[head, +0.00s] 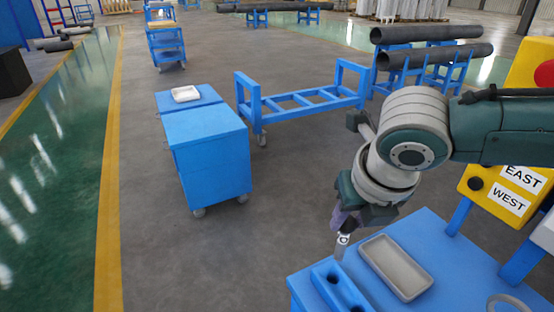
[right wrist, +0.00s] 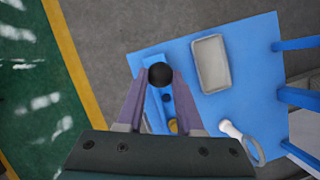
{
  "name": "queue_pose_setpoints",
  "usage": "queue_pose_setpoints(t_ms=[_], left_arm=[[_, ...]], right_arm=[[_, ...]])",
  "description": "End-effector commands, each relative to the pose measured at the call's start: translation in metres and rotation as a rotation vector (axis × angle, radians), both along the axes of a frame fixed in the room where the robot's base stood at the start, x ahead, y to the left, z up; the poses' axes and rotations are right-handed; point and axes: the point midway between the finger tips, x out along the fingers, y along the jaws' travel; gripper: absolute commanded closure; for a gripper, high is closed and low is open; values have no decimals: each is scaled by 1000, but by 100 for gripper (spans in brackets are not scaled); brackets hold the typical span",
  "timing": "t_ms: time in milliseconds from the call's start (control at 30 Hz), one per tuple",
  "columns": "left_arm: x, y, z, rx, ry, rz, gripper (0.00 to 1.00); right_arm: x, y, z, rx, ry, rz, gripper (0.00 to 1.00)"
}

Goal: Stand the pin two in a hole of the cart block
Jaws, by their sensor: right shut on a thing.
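My right gripper (head: 348,220) is shut on a pin (head: 342,243), a slim grey piece with a white marked band that hangs down from the fingers. In the right wrist view the fingers (right wrist: 160,88) close around the pin's dark round end (right wrist: 160,75). The blue cart block (head: 322,274) stands on the blue cart top, with dark holes along it. The pin is over or just beside the block's far end; I cannot tell whether its lower tip touches. In the right wrist view the block (right wrist: 154,110) lies under the fingers, partly hidden. My left gripper is not in view.
A grey tray (head: 397,267) lies on the cart top (head: 455,275) right of the block. A ring-shaped piece (right wrist: 252,151) and a white piece (right wrist: 230,130) lie near the cart's edge. A yellow sign board (head: 505,190) stands at the right. A blue cabinet (head: 208,150) stands farther off.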

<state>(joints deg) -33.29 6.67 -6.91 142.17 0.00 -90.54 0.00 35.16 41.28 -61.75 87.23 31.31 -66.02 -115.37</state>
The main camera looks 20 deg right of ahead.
Motion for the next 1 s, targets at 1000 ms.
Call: queue_pose_setpoints(t_ms=[1000], left_arm=[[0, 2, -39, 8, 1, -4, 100]], right_arm=[[0, 0, -52, 0, 0, 0, 100]])
